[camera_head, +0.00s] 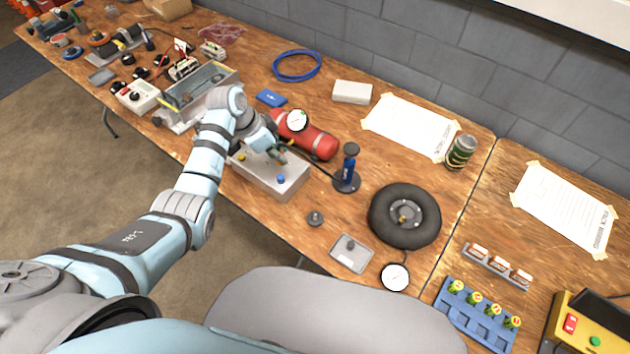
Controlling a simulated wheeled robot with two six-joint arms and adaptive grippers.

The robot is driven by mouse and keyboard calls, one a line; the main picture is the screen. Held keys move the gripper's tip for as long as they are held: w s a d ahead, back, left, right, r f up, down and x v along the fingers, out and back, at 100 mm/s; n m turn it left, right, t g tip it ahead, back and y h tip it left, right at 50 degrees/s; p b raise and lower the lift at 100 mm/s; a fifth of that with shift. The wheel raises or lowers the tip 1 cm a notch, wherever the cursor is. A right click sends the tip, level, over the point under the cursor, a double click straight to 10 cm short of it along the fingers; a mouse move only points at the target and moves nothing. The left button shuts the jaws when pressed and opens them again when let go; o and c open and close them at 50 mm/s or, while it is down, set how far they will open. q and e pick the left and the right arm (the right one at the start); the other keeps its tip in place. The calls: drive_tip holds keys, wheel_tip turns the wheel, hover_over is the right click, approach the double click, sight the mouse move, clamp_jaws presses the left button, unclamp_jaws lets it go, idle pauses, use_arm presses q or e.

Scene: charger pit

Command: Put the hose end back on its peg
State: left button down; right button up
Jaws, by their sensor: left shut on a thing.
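My left gripper (279,156) is shut above the grey metal box (289,189) at the middle of the table. It is shut on the hose end, which is mostly hidden between its fingers. A thin dark hose (318,172) runs from near the fingers to the right, toward the base of a small upright blue pump (349,165). The box has a yellow knob and a blue knob on top. I cannot clearly make out the peg; it may be small or hidden by my gripper. My right gripper is not in view.
A red tank (318,142) with a gauge (297,120) lies just behind the gripper. A black wheel (381,216), a small grey tray (351,254) and another gauge (395,277) are at right. A metal toolbox (190,102) stands left of my forearm.

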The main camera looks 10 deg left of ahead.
use_arm(q)
drive_tip(key=s+d+f+m+p, duration=0.1)
drive_tip(key=s+d, duration=0.1)
drive_tip(key=d, duration=0.2)
drive_tip(key=s+d+f+m+g+p, duration=0.1)
drive_tip(key=s+d, duration=0.2)
drive_tip(key=s+d+f+m+p, duration=0.1)
drive_tip(key=s+d, duration=0.1)
drive_tip(key=d, duration=0.2)
drive_tip(key=shift+s+d+f+m, duration=0.25)
drive_tip(key=shift+d+f+m, duration=0.05)
drive_tip(key=shift+f+m, duration=0.1)
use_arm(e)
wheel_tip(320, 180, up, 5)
use_arm(q)
drive_tip(key=shift+s+d+f, duration=0.1)
drive_tip(key=shift+f, duration=0.15)
wheel_tip(320, 180, down, 5)
drive_tip(key=b, duration=0.5)
drive_tip(key=shift+r, duration=0.15)
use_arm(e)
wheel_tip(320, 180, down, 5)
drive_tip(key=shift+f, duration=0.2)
use_arm(q)
drive_tip(key=shift+r, duration=0.15)
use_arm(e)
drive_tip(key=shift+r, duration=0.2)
